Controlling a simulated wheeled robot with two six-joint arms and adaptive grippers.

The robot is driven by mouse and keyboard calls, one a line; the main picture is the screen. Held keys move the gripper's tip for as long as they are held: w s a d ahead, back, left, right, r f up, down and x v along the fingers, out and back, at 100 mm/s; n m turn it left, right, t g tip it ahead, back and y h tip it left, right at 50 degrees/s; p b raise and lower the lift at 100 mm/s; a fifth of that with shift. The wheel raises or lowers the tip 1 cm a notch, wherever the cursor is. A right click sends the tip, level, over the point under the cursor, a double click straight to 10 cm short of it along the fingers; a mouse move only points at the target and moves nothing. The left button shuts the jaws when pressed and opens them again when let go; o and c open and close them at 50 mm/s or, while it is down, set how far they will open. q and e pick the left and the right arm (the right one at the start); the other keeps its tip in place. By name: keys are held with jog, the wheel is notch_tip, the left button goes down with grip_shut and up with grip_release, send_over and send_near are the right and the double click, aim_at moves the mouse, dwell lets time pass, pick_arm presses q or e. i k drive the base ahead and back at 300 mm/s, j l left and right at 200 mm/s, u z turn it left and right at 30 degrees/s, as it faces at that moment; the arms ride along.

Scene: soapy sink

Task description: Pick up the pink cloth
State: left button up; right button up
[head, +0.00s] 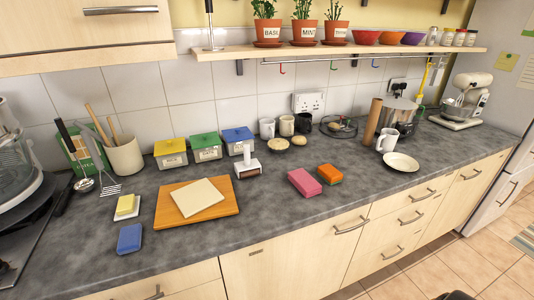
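A pink folded cloth or sponge-like block (304,182) lies flat on the dark grey worktop, right of the middle in the head view. An orange sponge with a dark underside (329,174) sits close to its right side. No gripper fingers show in this view. Only small dark shapes show at the bottom edge on the right and at the lower left edge, and I cannot tell what they are. Nothing is seen touching the pink block.
A wooden board (228,207) with a cream square (197,197) lies left of it. A white-handled brush or stamp (248,165) stands behind. A plate (401,162) and mug (387,140) stand to the right. A blue sponge (129,238) lies front left. The worktop before the pink block is clear.

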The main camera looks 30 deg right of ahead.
aim_at(307, 186)
jog(key=z, duration=1.3)
jog(key=i+l+u, duration=0.25)
jog(key=k+j, duration=0.05)
jog(key=k, duration=0.05)
